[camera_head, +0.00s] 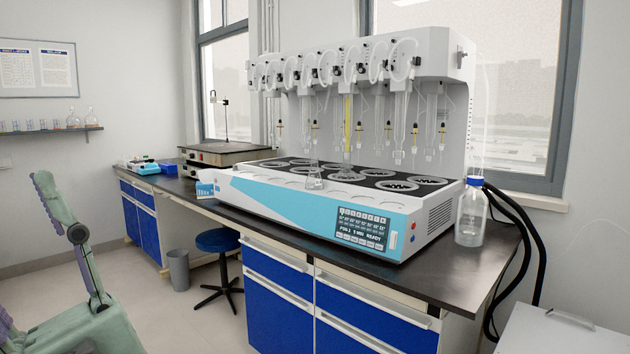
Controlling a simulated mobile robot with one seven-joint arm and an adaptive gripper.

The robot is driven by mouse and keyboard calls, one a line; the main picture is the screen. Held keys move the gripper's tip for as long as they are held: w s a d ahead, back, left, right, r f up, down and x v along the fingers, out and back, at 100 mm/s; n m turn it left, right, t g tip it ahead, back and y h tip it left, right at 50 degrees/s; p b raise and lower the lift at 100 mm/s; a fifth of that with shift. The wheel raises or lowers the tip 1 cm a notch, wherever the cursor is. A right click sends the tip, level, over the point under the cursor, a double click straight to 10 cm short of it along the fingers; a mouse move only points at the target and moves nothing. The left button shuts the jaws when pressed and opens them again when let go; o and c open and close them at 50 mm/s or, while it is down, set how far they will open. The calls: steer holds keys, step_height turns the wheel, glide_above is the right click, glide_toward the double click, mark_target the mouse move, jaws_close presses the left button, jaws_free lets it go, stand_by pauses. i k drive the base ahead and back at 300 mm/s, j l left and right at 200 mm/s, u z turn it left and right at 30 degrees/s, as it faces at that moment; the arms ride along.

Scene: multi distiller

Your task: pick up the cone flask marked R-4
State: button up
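A small clear cone flask (314,181) stands at the front edge of the white and light-blue distiller (290,198), left of its middle. A second small clear glass shape, perhaps another flask (347,171), shows just right of it and farther back, under the yellow column. No marking such as R-4 can be read on either. A pale green jointed part, which seems to be one finger of my gripper (60,212), rises at the lower left, far from the distiller. Its other side is not clearly visible, and I see nothing held.
Glass columns (348,118) hang in a row above the round heating plates. A blue-capped bottle (471,213) stands at the bench's right end. A blue stool (218,240) and grey bin (178,269) stand by the bench. The floor before the left cabinets is clear.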

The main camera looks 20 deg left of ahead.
mark_target(314, 181)
steer(key=i+j+z, duration=0.15)
steer(key=j, duration=0.35)
steer(key=i+j+z, duration=0.15)
steer(key=j, duration=0.4)
steer(key=i+j+z, duration=0.2)
steer(key=j, duration=0.35)
steer(key=i+j+z, duration=0.15)
steer(key=j, duration=0.4)
steer(key=i+j+z, duration=0.15)
steer(key=j, duration=0.45)
steer(key=j+z, duration=0.15)
steer(key=j, duration=0.4)
steer(key=i+j+z, duration=0.15)
steer(key=i+j, duration=0.4)
steer(key=i, duration=0.5)
